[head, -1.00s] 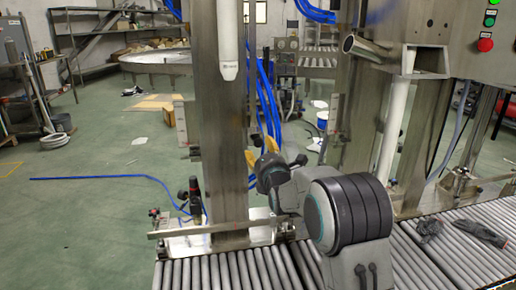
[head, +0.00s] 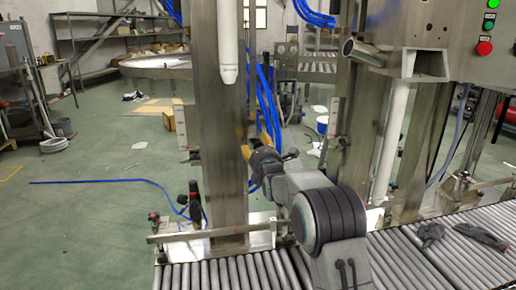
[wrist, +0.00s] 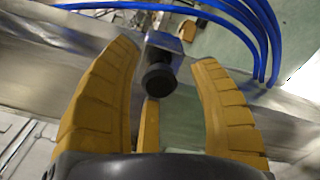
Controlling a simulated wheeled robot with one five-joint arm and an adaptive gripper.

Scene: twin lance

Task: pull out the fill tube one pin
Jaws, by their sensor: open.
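The pin shows in the wrist view as a round black knob (wrist: 158,79) on a small metal block (wrist: 163,42) fixed to the steel column. My gripper (wrist: 166,60) is open, with its yellow fingers on either side of the knob and a gap on both sides. A third yellow finger shows below the knob. In the head view, my gripper (head: 256,146) is at the right edge of the steel column (head: 216,130); I cannot make out the knob there. A white fill tube (head: 228,45) with a tapered tip hangs in front of the column.
Blue hoses (head: 266,100) run down behind the column, close to my gripper; blue hoses also arc across the top right in the wrist view (wrist: 262,30). A roller conveyor (head: 225,272) lies below. Dark gloves (head: 480,237) rest on its right part.

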